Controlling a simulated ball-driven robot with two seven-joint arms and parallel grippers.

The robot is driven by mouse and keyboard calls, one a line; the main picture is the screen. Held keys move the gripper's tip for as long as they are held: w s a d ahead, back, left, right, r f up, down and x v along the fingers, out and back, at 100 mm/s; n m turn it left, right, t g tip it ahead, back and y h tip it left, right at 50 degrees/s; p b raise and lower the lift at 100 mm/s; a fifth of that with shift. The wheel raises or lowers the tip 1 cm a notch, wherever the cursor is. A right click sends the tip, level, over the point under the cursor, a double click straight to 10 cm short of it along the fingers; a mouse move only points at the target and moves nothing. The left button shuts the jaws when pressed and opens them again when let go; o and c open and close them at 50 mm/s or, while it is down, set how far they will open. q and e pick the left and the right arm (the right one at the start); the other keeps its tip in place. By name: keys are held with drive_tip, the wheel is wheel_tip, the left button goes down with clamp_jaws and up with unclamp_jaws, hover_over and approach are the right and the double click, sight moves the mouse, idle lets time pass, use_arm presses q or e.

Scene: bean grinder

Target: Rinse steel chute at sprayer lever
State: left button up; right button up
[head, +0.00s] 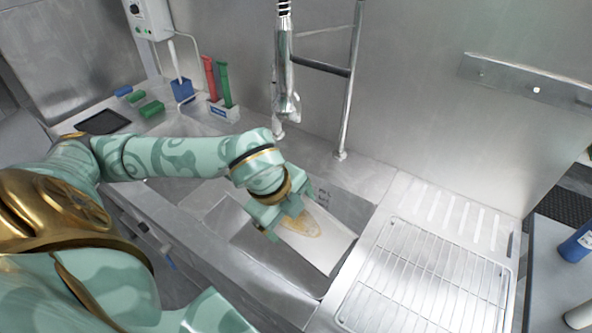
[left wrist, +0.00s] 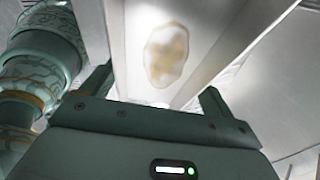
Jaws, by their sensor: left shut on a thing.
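The steel chute (head: 322,248) is a pale metal trough with a brown-yellow stain on its inner face. It is held tilted over the sink basin (head: 350,208). My left gripper (head: 285,222) is shut on the near end of the chute. In the left wrist view the chute (left wrist: 205,25) lies between the fingers of my left gripper (left wrist: 155,98), with the stain facing the camera. The sprayer (head: 287,100) hangs on its hose above the back of the sink, apart from the chute. Its lever is hard to make out. My right gripper is not in view.
A wire rack (head: 425,285) lies on the drainboard to the right. A holder (head: 222,110) with red and green handled tools, green and blue blocks, and a black tray (head: 103,122) stand at the back left. A vertical pipe (head: 350,100) rises behind the sink.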

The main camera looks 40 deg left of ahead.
use_arm(q)
drive_tip(key=shift+w+d+r+p, duration=0.1)
drive_tip(key=shift+w+r+p, duration=0.2)
drive_tip(key=shift+p, duration=0.45)
drive_tip(key=w+a+p, duration=0.1)
drive_tip(key=w+a+f+p, duration=0.1)
drive_tip(key=a+p, duration=0.1)
drive_tip(key=shift+w, duration=0.35)
drive_tip(key=w+a+f+b, duration=0.2)
drive_tip(key=w+a+b, duration=0.1)
drive_tip(key=w+a, duration=0.3)
drive_tip(key=shift+w+a, duration=0.15)
drive_tip(key=shift+w, duration=0.2)
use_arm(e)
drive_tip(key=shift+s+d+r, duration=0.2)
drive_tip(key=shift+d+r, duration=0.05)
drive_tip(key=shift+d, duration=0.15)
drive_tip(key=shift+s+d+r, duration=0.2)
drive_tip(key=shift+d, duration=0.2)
use_arm(q)
drive_tip(key=shift+f, duration=0.1)
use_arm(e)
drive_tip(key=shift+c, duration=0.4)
